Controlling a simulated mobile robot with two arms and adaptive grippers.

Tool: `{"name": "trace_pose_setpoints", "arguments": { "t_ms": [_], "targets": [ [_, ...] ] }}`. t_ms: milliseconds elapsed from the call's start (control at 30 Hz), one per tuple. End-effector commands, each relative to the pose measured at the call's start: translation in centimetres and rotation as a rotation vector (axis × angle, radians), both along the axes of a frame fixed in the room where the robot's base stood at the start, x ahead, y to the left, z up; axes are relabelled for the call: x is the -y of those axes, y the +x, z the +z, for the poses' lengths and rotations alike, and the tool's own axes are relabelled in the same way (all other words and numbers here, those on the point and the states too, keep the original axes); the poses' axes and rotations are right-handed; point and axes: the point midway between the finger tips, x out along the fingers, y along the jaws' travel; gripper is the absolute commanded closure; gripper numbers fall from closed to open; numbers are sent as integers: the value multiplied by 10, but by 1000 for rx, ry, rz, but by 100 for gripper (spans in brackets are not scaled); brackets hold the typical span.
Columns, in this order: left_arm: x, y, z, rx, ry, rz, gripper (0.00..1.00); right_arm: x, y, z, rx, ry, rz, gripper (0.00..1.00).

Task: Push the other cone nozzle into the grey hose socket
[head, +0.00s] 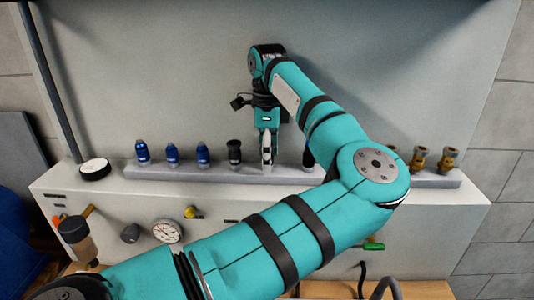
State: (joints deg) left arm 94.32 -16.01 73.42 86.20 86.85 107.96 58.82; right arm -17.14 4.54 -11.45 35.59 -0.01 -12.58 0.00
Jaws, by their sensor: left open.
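Several small fittings stand upright in a row on a long grey rail (290,176). Another dark blue one (308,158) is partly hidden by my arm. I cannot tell which of them is the cone nozzle. A dark grey stub (130,233) on the cabinet front may be the grey hose socket, but I cannot be sure. My left gripper (267,163) points down at the rail, right of the black fitting, open, seen edge-on. My right gripper is out of view.
Brass fittings (447,160) stand at the rail's right end. A white-faced disc (95,169) lies at the left by a dark pole (52,85). My left arm covers the middle.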

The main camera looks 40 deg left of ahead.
Motion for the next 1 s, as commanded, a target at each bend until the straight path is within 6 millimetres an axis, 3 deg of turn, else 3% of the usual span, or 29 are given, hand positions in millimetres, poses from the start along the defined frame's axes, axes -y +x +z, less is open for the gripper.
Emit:
{"name": "trace_pose_setpoints", "arguments": {
  "t_ms": [500,933,1000],
  "targets": [
    [0,0,0,0,0,0,43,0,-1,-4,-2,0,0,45],
    [0,0,0,0,0,0,98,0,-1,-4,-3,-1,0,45],
    [0,0,0,0,0,0,100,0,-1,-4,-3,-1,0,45]
  ]
}}
